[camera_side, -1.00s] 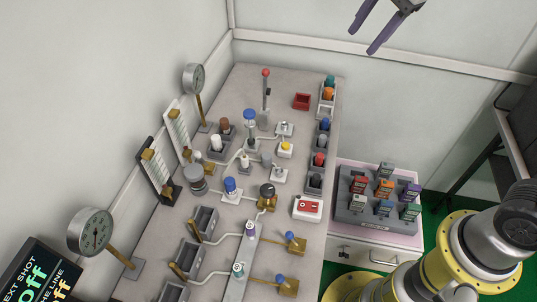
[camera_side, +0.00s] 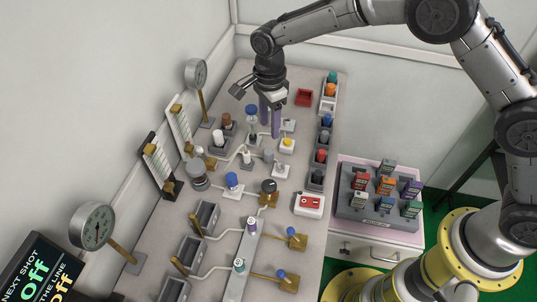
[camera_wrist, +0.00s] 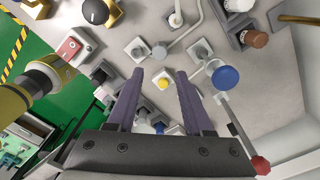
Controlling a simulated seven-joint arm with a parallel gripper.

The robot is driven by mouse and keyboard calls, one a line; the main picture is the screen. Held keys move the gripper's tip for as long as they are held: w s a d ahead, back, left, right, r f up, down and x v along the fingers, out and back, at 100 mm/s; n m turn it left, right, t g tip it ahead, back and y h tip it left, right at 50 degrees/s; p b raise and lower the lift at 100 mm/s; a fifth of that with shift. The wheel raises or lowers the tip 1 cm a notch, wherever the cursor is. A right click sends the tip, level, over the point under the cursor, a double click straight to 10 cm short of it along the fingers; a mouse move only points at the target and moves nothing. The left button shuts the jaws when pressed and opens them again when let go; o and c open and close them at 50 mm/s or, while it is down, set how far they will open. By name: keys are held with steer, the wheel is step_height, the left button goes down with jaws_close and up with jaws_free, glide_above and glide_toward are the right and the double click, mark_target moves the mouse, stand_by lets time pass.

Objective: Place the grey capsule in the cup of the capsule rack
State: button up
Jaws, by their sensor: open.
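A small grey capsule-like piece (camera_side: 268,157) stands on a pale base in the middle of the bench; I cannot be sure that it is the task's capsule. A dark rack (camera_side: 212,152) near the wall holds a brown capsule (camera_side: 226,120) and a white capsule (camera_side: 217,137); the brown one also shows in the wrist view (camera_wrist: 257,39). I cannot tell which cup is empty. My gripper (camera_side: 270,120) points down above the back middle of the bench, open and empty. In the wrist view, my gripper (camera_wrist: 160,73) has a yellow button (camera_wrist: 163,83) between its fingers.
A column of cups with coloured capsules, including a red one (camera_side: 320,156), lines the bench's right edge. Gauges (camera_side: 196,75) on posts stand at the left. A blue-topped post (camera_side: 251,111) is close to my gripper.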

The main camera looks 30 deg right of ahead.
mark_target(268, 151)
steer(key=f, duration=1)
steer(key=shift+a+f, duration=0.15)
steer(key=shift+a, duration=0.05)
jaws_close()
